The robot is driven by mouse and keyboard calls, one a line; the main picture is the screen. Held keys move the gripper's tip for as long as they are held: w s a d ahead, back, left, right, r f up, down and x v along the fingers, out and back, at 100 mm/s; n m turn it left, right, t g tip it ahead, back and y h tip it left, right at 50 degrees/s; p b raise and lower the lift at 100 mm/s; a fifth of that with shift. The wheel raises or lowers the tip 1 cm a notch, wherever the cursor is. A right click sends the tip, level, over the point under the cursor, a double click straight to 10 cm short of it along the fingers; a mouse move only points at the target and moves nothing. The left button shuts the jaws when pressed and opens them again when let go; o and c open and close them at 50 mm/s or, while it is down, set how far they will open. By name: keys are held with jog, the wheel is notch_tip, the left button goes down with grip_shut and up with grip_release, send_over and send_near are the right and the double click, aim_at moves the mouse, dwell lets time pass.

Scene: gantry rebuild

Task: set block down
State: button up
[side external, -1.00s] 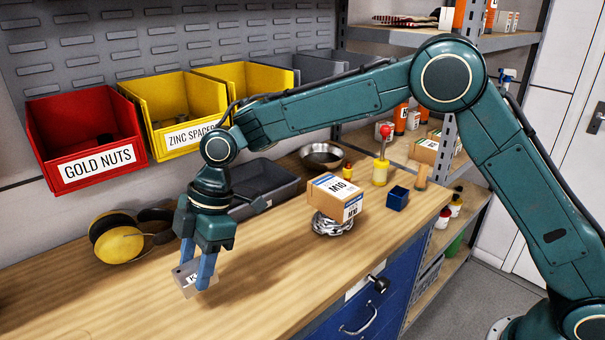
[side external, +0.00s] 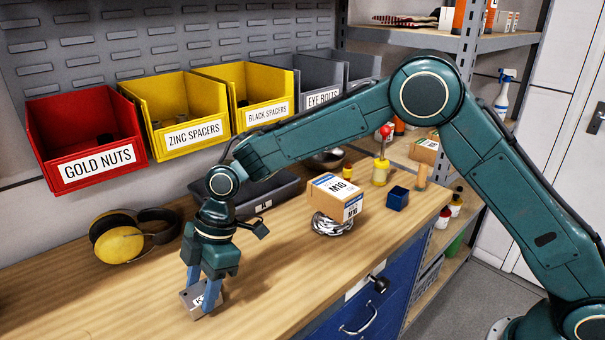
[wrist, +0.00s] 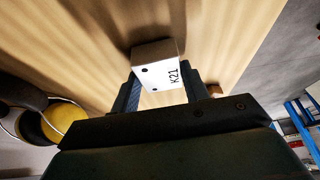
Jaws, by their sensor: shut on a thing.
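A small grey metal block (side external: 194,301) with a white label sits between the two blue fingers of my gripper (side external: 202,292). My gripper points down over the wooden bench and is shut on the block. In the wrist view the block (wrist: 157,69) shows the mark K21 and dark holes, with a finger of my gripper (wrist: 157,96) on each side. The block looks tilted in the side view. It is at or very close to the bench top (side external: 130,315); I cannot tell whether it touches.
Yellow ear muffs (side external: 122,244) lie left of my gripper. A grey tray (side external: 262,197) is behind it. A box marked M10 (side external: 335,190) rests on a silver coil (side external: 331,225) to the right, near a blue cube (side external: 398,198). Bins line the wall. The bench front is clear.

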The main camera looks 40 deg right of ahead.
jog(key=shift+f, duration=0.1)
jog(key=o, duration=1.1)
jog(key=v, duration=1.2)
jog(key=shift+d, duration=0.1)
